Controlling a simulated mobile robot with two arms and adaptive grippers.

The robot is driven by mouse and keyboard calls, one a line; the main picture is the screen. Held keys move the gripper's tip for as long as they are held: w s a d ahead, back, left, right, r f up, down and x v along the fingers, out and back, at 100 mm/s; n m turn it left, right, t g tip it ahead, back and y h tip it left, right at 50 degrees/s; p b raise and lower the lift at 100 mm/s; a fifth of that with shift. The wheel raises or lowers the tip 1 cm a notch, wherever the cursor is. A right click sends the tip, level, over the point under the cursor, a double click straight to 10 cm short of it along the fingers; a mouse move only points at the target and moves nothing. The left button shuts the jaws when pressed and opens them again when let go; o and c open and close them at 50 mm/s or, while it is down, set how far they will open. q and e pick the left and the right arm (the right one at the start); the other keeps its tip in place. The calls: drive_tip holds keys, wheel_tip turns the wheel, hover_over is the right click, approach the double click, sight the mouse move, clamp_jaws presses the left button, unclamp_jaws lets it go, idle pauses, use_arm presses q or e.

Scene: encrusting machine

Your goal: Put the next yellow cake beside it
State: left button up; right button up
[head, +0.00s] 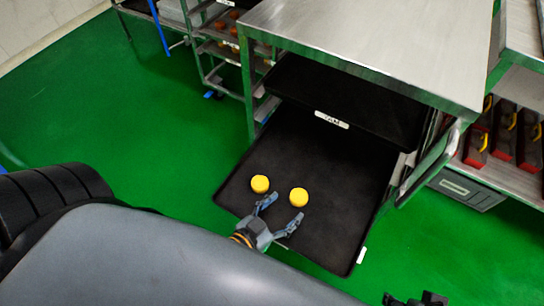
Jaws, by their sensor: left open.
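Two round yellow cakes lie on the black tray (330,240), with a small gap between them. The left yellow cake (260,184) is a little farther from me than the right yellow cake (299,197). My left gripper (286,208) is open and empty over the near part of the tray. Its fingers point at the cakes, with one tip near the left cake and the other just in front of the right cake. I cannot tell whether a fingertip touches a cake. Dark parts at the bottom right edge (416,300) look like my right gripper, mostly cut off.
A steel table (370,40) stands over the far end of the tray, with another black tray (345,100) beneath it. A rack (222,50) with orange items is at the back. Red-and-black items (503,130) sit on a shelf at right. Most of the near tray is bare.

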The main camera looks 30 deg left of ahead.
use_arm(q)
drive_tip(key=v, duration=0.4)
drive_tip(key=shift+p, duration=0.3)
drive_tip(key=shift+s+a+r, duration=0.1)
drive_tip(key=shift+s+r, duration=0.05)
drive_tip(key=shift+s, duration=0.25)
use_arm(e)
drive_tip(key=shift+w+f, duration=0.25)
drive_tip(key=shift+f, duration=0.05)
drive_tip(key=shift+a, duration=0.1)
